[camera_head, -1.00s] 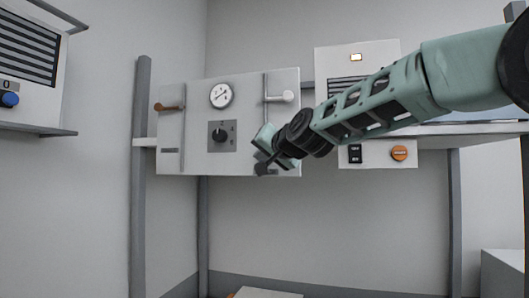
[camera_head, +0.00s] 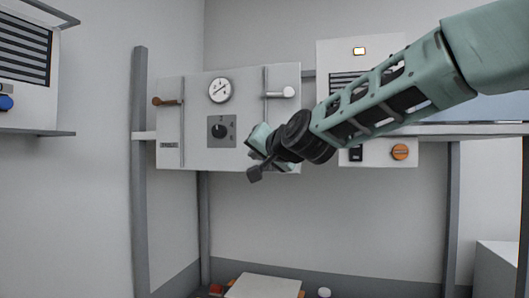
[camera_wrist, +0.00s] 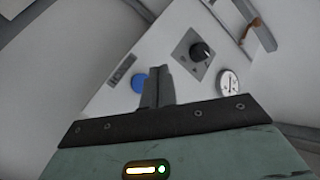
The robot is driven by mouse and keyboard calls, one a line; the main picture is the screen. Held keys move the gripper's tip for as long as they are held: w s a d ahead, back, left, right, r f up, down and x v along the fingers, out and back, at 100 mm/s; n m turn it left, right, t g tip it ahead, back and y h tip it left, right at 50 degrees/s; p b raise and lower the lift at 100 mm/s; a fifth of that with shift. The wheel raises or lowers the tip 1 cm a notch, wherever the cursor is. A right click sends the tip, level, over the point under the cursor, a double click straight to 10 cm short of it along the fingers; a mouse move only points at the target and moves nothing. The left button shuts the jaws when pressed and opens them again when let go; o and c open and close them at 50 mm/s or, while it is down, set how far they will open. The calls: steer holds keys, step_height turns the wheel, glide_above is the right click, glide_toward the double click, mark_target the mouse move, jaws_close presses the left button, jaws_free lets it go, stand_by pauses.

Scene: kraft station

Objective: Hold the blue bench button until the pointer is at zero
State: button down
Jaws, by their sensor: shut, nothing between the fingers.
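A blue button (camera_wrist: 138,84) is on the pale panel (camera_wrist: 105,95) in the wrist view, just left of my fingers, which partly overlap it. In the head view my gripper hides that part of the panel (camera_head: 205,152). My gripper (camera_wrist: 158,74) is shut and empty; its tips are close to the button, but I cannot tell whether they touch. In the head view my gripper (camera_head: 259,142) is at the panel's lower right. A round white gauge (camera_head: 219,90) has a slanted dark pointer; its scale is too small to read. The gauge also shows in the wrist view (camera_wrist: 228,83).
The panel also has a black knob (camera_head: 218,130), a brown-ended handle (camera_head: 166,101) and a white-ended handle (camera_head: 281,93). Another blue button (camera_head: 6,102) is on the far-left unit. An orange button (camera_head: 400,152) is at right. A pale box (camera_head: 264,287) stands low in front.

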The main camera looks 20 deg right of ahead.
steer(key=s+a+p, duration=0.2)
steer(key=s+p, duration=0.1)
steer(key=shift+s+a, duration=0.25)
stand_by(0.4)
steer(key=s+a+f+n+g+y+b, duration=0.1)
steer(key=s+a+f+n+g+b, duration=0.3)
steer(key=f, duration=0.6)
steer(key=s+a+f+n+g+y+b, duration=0.1)
steer(key=s+a+f+g+b, duration=0.15)
steer(key=s+f, duration=0.6)
steer(key=s+a+f+n+g+y+b, duration=0.1)
steer(key=s+a+f+n+g+b, duration=0.3)
steer(key=f, duration=0.8)
steer(key=s+d+f+n+g+h+b, duration=0.2)
steer(key=s+d+f+b, duration=0.1)
steer(key=s+f, duration=0.7)
steer(key=s+d+f+n+g+h+b, duration=0.2)
steer(key=s+f+b, duration=0.4)
steer(key=s+f, duration=0.3)
steer(key=shift+s+d+f+g+h, duration=0.35)
steer(key=shift+d+f+g+h, duration=0.2)
steer(key=shift+d+g, duration=0.5)
